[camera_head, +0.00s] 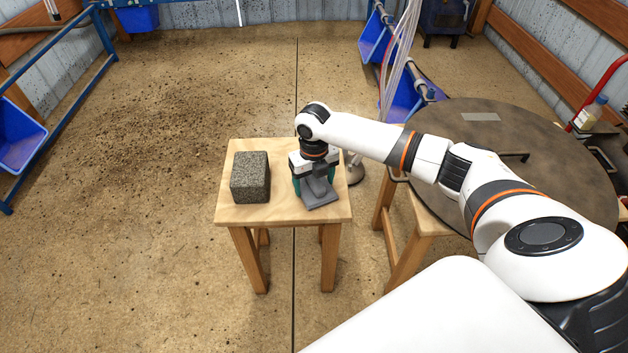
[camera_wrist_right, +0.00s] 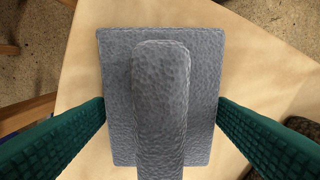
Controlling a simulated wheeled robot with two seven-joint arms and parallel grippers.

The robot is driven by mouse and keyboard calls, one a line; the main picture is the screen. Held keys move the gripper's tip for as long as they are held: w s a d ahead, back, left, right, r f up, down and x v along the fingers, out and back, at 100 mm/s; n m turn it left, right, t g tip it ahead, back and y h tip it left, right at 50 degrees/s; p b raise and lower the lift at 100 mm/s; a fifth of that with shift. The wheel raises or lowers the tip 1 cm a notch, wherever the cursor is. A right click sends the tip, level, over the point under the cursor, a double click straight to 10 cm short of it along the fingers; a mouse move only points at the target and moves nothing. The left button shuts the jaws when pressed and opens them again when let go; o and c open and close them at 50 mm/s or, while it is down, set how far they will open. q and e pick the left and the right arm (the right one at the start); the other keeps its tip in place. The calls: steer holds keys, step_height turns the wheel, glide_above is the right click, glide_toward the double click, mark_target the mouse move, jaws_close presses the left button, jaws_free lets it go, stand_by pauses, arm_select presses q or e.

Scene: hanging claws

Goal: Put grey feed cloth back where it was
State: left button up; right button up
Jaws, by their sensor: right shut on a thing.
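The grey feed cloth (camera_head: 322,201) is on the small wooden table (camera_head: 283,215), near its right side, under my right gripper (camera_head: 314,182). In the right wrist view, the cloth (camera_wrist_right: 161,100) shows a flat rectangular part with a raised, rounded fold along its middle. The green fingers of my right gripper (camera_wrist_right: 161,106) come in from both sides and are shut on the cloth at its side edges. Whether the cloth rests fully on the table cannot be told. My left gripper is out of view.
A speckled grey stone block (camera_head: 250,177) stands on the table just left of my right gripper. A round dark table (camera_head: 560,165) is at the right, under my right arm. Blue bins (camera_head: 18,138) hang at the sides. The floor at left is clear.

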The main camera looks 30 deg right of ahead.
steer(key=o, duration=0.9)
steer(key=shift+f, duration=0.15)
steer(key=shift+r, duration=0.4)
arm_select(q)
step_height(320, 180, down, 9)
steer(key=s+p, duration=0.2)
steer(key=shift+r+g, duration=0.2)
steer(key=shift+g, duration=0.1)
arm_select(e)
step_height(320, 180, up, 12)
steer(key=shift+f, duration=0.2)
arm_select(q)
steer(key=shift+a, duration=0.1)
